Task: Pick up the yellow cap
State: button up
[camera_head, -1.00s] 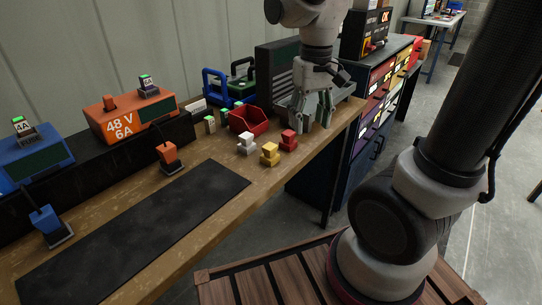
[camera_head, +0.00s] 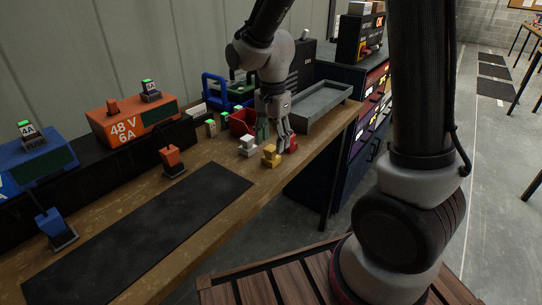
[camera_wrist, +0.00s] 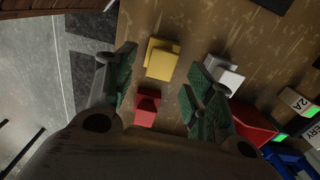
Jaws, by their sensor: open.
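The yellow cap (camera_head: 270,156) is a small stepped block on the wooden bench, near its front edge. It also shows in the wrist view (camera_wrist: 161,60), at the top middle, ahead of the fingertips. My gripper (camera_head: 273,138) is open and points down just behind and above the yellow cap. In the wrist view its green-padded fingers (camera_wrist: 156,82) stand apart with nothing held. A red cap (camera_wrist: 147,106) lies between and below the fingers in that view; in the head view (camera_head: 292,145) it is partly hidden by my gripper. A white cap (camera_head: 248,146) sits left of the yellow one.
A red bin (camera_head: 243,121) stands behind the caps and a grey tray (camera_head: 318,104) to their right. A black mat (camera_head: 140,230) covers the bench front. Orange (camera_head: 135,122) and blue (camera_head: 36,155) chargers stand at the back left.

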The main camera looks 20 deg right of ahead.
aim_at(272, 147)
notch_tip(272, 147, down, 4)
jog(key=shift+a+r, duration=0.1)
jog(key=shift+r, duration=0.1)
jog(key=shift+c, duration=0.3)
jog(key=c, duration=1)
jog(key=shift+o, duration=0.2)
